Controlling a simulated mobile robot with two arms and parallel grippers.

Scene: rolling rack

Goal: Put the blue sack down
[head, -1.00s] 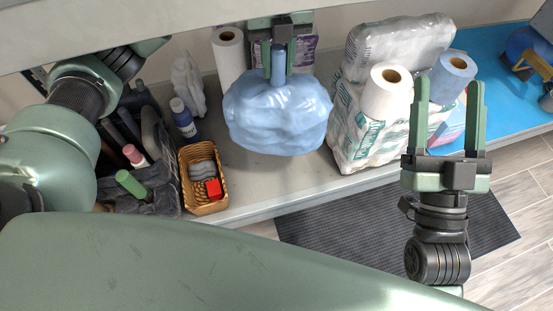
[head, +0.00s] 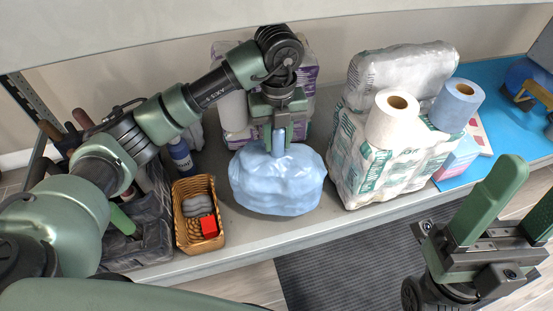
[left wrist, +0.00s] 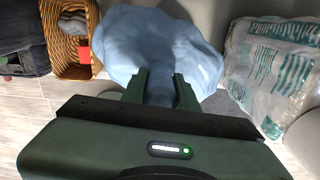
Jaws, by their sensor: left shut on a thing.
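The blue sack (head: 278,182) is a rounded, light blue bundle with a narrow neck at its top. My left gripper (head: 278,138) is above it, shut on the neck. The sack is upright at the grey shelf (head: 260,232), between the basket and the wrapped packs. I cannot tell whether its underside touches the shelf. In the left wrist view the sack (left wrist: 160,38) fills the top middle, with the left gripper's fingers (left wrist: 160,85) on either side of its neck. My right gripper (head: 528,185) is open and empty at the lower right, in front of the shelf.
A wicker basket (head: 184,238) with a red item stands left of the sack. Wrapped packs (head: 352,160) with paper rolls on top stand to the right. A purple pack (head: 236,138) is behind. A blue bottle (head: 181,158) and grey tool bag (head: 150,235) are farther left.

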